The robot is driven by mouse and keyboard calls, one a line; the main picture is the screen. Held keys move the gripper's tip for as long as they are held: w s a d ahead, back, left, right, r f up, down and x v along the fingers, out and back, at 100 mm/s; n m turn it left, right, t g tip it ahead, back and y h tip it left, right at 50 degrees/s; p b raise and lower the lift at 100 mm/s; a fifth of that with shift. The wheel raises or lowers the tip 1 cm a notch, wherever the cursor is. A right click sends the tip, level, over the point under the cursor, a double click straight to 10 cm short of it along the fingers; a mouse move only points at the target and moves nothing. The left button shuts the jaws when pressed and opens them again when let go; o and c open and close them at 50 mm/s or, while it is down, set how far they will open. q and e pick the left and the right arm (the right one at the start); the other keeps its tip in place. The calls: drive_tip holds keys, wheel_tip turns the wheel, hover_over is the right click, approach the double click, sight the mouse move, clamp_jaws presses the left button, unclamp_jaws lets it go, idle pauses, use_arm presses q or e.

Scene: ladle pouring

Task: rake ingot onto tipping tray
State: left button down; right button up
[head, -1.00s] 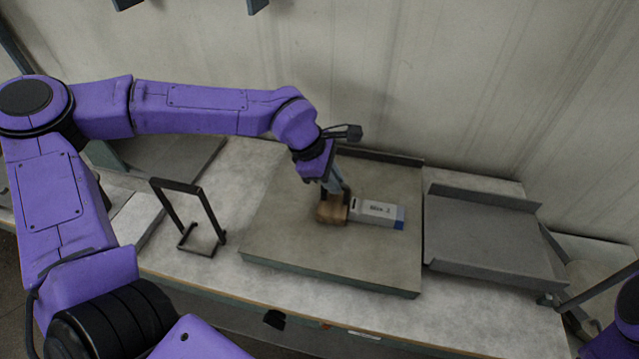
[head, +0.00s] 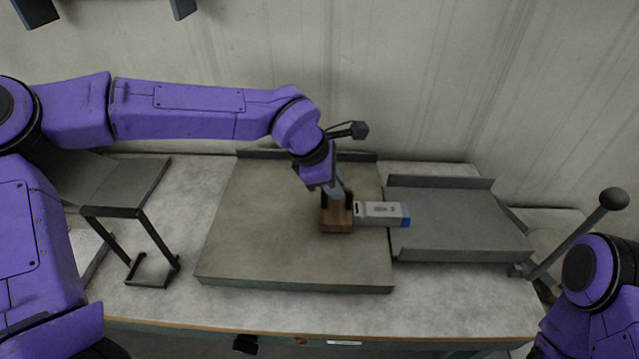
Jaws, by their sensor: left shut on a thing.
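The ingot (head: 378,213) is a light grey bar with a dark marking and a blue right end. It lies across the right edge of the raised grey plate (head: 270,245), its blue end over the left edge of the tipping tray (head: 460,222). My left gripper (head: 336,192) is shut on a brown wooden block (head: 336,219), which stands on the plate against or right beside the ingot's left end. The fingertips are partly hidden by the wrist. My right arm shows at the lower right, but its gripper is out of view.
A lever with a dark ball knob (head: 614,198) rises at the tray's right side. A black frame stand (head: 150,250) stands left of the plate. A low wall (head: 440,182) runs along the tray's back. The plate's front area is clear.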

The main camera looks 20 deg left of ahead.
use_arm(q)
drive_tip(key=d, duration=0.2)
drive_tip(key=w+d, duration=0.1)
drive_tip(key=d, duration=0.1)
drive_tip(key=w+d+p, duration=0.1)
drive_tip(key=d, duration=0.2)
drive_tip(key=shift+w+d+r+p, duration=0.1)
drive_tip(key=shift+w+d+p, duration=0.4)
drive_tip(key=shift+d, duration=1.05)
drive_tip(key=shift+w+d+f+p, duration=0.1)
drive_tip(key=shift+w+d+p, duration=0.4)
drive_tip(key=shift+d, duration=1.05)
drive_tip(key=shift+w+d+r+p, duration=0.1)
drive_tip(key=shift+w+d+p, duration=0.2)
drive_tip(key=shift+d+p, duration=0.85)
drive_tip(key=shift+d+b, duration=0.1)
drive_tip(key=shift+b, duration=0.2)
wheel_tip(320, 180, up, 7)
drive_tip(key=a+p, duration=0.2)
drive_tip(key=p, duration=0.5)
drive_tip(key=shift+s, duration=0.35)
